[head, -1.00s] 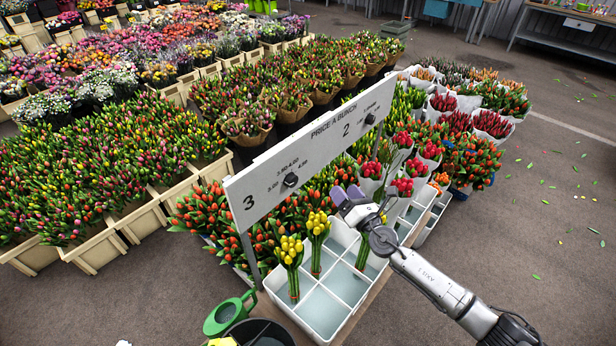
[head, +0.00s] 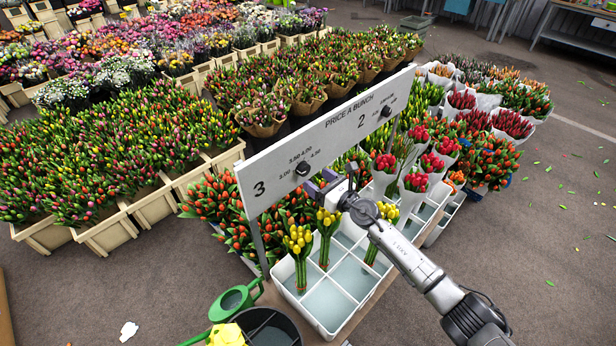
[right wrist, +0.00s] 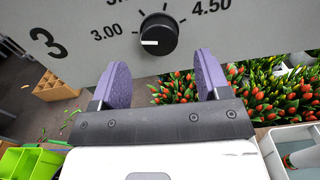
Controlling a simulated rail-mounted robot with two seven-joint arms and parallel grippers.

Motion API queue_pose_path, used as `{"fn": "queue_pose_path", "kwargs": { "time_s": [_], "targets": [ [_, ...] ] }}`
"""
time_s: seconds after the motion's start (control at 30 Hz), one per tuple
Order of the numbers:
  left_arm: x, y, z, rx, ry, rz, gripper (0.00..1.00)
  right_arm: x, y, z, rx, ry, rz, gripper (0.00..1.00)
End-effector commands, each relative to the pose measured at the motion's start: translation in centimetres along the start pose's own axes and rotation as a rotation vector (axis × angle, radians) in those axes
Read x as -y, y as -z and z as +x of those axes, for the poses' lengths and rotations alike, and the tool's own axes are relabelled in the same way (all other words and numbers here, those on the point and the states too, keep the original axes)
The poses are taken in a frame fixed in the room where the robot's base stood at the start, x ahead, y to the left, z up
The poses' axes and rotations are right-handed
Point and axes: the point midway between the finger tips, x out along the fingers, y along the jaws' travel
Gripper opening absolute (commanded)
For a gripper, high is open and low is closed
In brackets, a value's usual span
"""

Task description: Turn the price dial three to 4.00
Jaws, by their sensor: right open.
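Price dial three is a black round knob (head: 302,168) on the white price board (head: 345,125), next to the large "3". In the right wrist view, the dial (right wrist: 157,35) has a white mark pointing left, towards the 3.00 side. The 4.50 label is at its upper right; the labels above it are cut off in that view. My right gripper (head: 322,186) is just below and right of the dial in the head view. In the right wrist view, its purple fingers (right wrist: 162,78) are open and empty, apart from the dial, which appears between and above them. My left gripper is not in view.
A second dial (head: 386,111) sits further right on the board by the "2". White divided bins (head: 328,300) with yellow tulip bunches (head: 328,222) stand in front, below my right arm. A green watering can (head: 232,300) and black bucket are at the board's near end.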

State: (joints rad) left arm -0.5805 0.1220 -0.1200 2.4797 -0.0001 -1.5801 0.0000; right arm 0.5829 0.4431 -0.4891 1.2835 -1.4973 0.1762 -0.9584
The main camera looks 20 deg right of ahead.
Motion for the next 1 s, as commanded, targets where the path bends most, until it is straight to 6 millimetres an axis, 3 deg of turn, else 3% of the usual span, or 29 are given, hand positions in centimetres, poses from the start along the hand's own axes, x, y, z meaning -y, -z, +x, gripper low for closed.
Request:
{"fn": "queue_pose_path", "kwargs": {
  "time_s": [0.3, 0.77, 1.0],
  "targets": [
    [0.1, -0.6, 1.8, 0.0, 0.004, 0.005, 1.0, 0.1, 0.1, 3.8, 0.001, 0.002, 0.002, 0.69],
    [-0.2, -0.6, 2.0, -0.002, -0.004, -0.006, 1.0, 0.0, 0.0, 4.6, 0.0, 0.001, 0.001, 0.69],
    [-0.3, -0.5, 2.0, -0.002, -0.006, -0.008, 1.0, 0.0, 0.0, 4.6, 0.0, 0.001, 0.001, 0.49]
  ]
}}
